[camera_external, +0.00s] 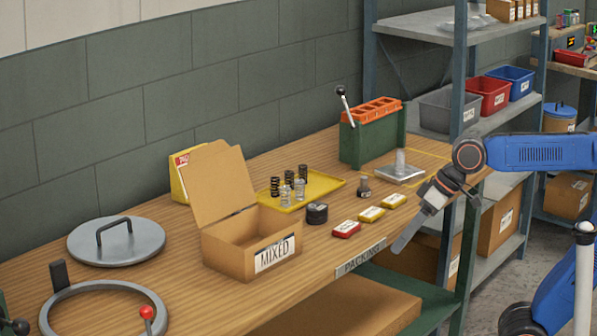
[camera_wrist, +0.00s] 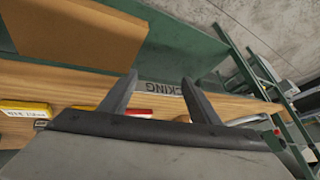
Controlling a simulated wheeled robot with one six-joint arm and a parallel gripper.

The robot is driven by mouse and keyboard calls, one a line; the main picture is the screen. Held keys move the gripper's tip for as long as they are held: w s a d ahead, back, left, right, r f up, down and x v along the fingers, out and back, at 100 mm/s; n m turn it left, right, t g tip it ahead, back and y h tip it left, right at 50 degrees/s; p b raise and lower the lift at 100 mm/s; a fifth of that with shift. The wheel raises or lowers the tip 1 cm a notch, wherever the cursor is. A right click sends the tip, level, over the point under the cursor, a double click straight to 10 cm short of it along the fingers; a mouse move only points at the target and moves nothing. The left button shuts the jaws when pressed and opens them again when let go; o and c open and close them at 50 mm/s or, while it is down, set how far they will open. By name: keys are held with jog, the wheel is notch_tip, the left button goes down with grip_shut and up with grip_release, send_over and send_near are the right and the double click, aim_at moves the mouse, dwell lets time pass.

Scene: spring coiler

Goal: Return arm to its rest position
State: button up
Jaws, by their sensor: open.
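My arm (camera_external: 545,153) is blue and reaches in from the right in the external view, bent down at its wrist joint. My gripper (camera_external: 397,248) hangs beside the front edge of the workbench, tilted down and left, near the PACKING label. In the wrist view, the two fingers of my gripper (camera_wrist: 158,95) stand apart with nothing between them. The bench edge with the PACKING label (camera_wrist: 160,88) shows behind them.
The workbench (camera_external: 330,260) holds an open MIXED box (camera_external: 228,257), a yellow tray (camera_external: 325,183) with several springs, small red and yellow boxes (camera_external: 371,214), and a green rack (camera_external: 372,140). A metal shelf (camera_external: 460,60) stands behind. A brown box (camera_external: 350,308) lies below the bench.

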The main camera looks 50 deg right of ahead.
jog(key=s+d+f+m+h, duration=0.1)
jog(key=s+d+f+h, duration=0.1)
jog(key=d+f, duration=0.4)
jog(key=s+d+f+m+h, duration=0.2)
jog(key=s+d+f, duration=0.3)
jog(key=d, duration=0.8)
jog(key=shift+d+f+m+h, duration=0.15)
jog(key=shift+f+m+h, duration=0.15)
jog(key=shift+f, duration=0.35)
